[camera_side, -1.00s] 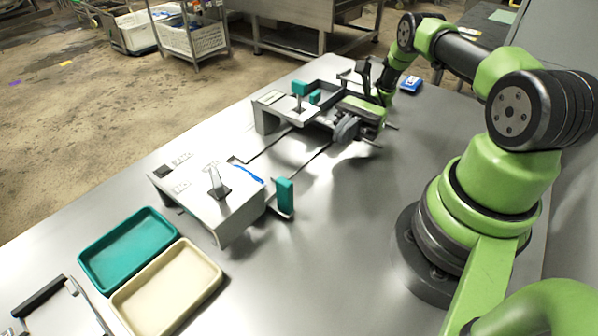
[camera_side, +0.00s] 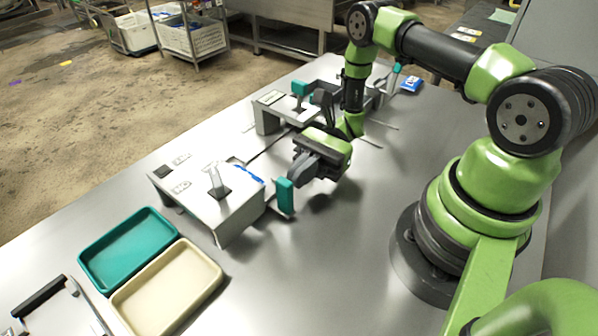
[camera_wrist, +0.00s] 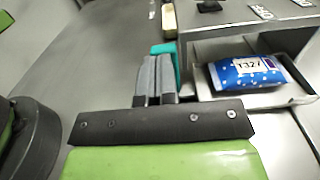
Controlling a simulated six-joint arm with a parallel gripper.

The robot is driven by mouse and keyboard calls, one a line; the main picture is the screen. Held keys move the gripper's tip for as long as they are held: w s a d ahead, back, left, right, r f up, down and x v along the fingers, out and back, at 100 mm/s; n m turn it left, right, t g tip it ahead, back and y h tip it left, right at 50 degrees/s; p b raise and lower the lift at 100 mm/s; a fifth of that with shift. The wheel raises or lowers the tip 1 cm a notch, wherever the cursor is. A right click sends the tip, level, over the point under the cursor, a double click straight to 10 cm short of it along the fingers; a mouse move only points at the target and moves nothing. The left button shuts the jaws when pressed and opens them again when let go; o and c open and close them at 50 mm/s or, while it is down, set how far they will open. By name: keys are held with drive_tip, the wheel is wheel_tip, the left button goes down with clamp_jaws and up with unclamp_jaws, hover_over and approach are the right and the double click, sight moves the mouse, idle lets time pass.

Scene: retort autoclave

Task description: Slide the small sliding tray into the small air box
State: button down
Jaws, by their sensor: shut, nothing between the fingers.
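A tray (camera_wrist: 255,97) holding a blue packet (camera_wrist: 248,70) marked T327 sticks partly out of a white-grey air box (camera_side: 205,200). Its upright teal handle (camera_side: 285,197) also shows in the wrist view (camera_wrist: 166,48). My gripper (camera_side: 298,172) is shut and empty. Its grey fingertips (camera_wrist: 156,62) are close beside the handle; I cannot tell whether they touch it. A second, similar air box (camera_side: 282,108) stands farther back, partly behind my arm. I cannot tell for sure which box is the small one.
A teal tray (camera_side: 128,248) and a cream tray (camera_side: 168,287) lie at the table's front left. A blue-and-white item (camera_side: 411,84) lies at the back right. Thin dark rails (camera_side: 268,148) run between the boxes.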

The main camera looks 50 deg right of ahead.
drive_tip(key=shift+a, duration=0.25)
drive_tip(key=a, duration=0.8)
drive_tip(key=shift+a, duration=0.15)
drive_tip(key=d, duration=1.4)
drive_tip(key=shift+d, duration=0.1)
drive_tip(key=shift+d+r, duration=0.2)
drive_tip(key=shift+r, duration=0.05)
drive_tip(key=s+a+r+n+t+h, duration=0.1)
drive_tip(key=s+r+n+t+h, duration=0.2)
drive_tip(key=r, duration=0.9)
drive_tip(key=s+a+r+n+t+h, duration=0.2)
drive_tip(key=s+r+n+t+h, duration=0.2)
drive_tip(key=s+r+n+h, duration=0.4)
wheel_tip(320, 180, up, 5)
drive_tip(key=n+h, duration=0.3)
drive_tip(key=h, duration=0.2)
drive_tip(key=shift+r, duration=0.2)
